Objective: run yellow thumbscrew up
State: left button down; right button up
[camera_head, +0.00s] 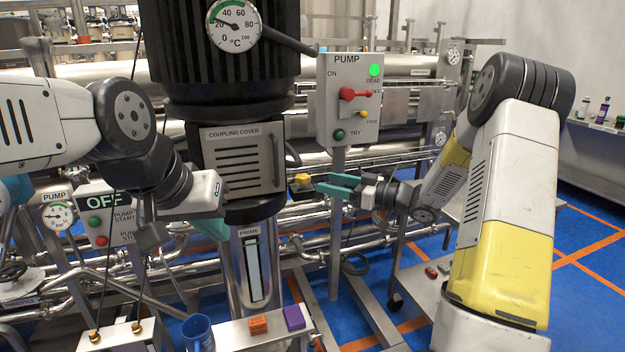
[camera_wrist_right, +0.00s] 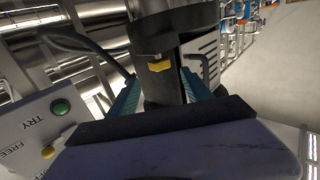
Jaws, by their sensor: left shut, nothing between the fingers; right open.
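The yellow thumbscrew (camera_head: 301,179) sticks out at the lower right side of the coupling cover housing. It also shows in the right wrist view (camera_wrist_right: 159,66), beyond the fingers and between their lines. My right gripper (camera_head: 326,185) comes in from the right with its teal fingers apart and empty. Its tips are close to the thumbscrew, a little to its right. In the right wrist view a dark bar hides the lower part of the fingers. My left gripper (camera_head: 215,230) is shut and empty, at the left of the column below the coupling cover.
The coupling cover (camera_head: 240,161) and black motor (camera_head: 222,55) stand in the middle. The pump control box (camera_head: 348,100) rises above my right gripper on a post. A blue mug (camera_head: 197,333), an orange block (camera_head: 258,324) and a purple block (camera_head: 294,317) are at the front.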

aim_at(307, 176)
jog(key=x, duration=0.7)
jog(key=shift+w+a+r, duration=0.1)
jog(key=shift+w+a, duration=0.05)
jog(key=shift+a, duration=0.15)
grip_shut()
